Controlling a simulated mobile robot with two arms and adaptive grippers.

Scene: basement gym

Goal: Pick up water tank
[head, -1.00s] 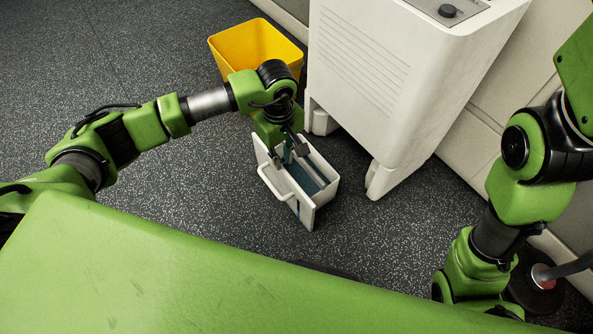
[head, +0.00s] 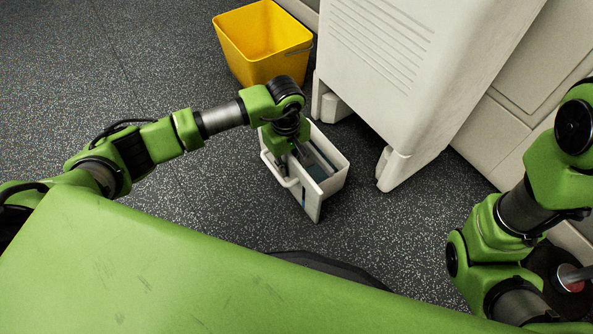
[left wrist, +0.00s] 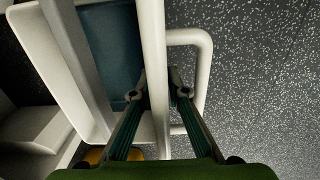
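The water tank (head: 312,199) is a white open box with a blue-grey inside and a loop handle on its near left side. It stands upright on the floor. My left gripper (head: 291,150) points down at the tank's handle-side wall. In the left wrist view my gripper (left wrist: 159,93) has its fingers on either side of the white wall (left wrist: 153,40), one inside the tank and one between wall and handle (left wrist: 204,75). The fingertips are close to the wall; whether they press on it cannot be told. My right gripper is out of view.
A yellow bin (head: 252,62) stands behind the tank. A large white appliance (head: 385,80) on short feet stands close to its right. A dark round base with a rod (head: 571,279) is at the lower right. The speckled floor left of the tank is clear.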

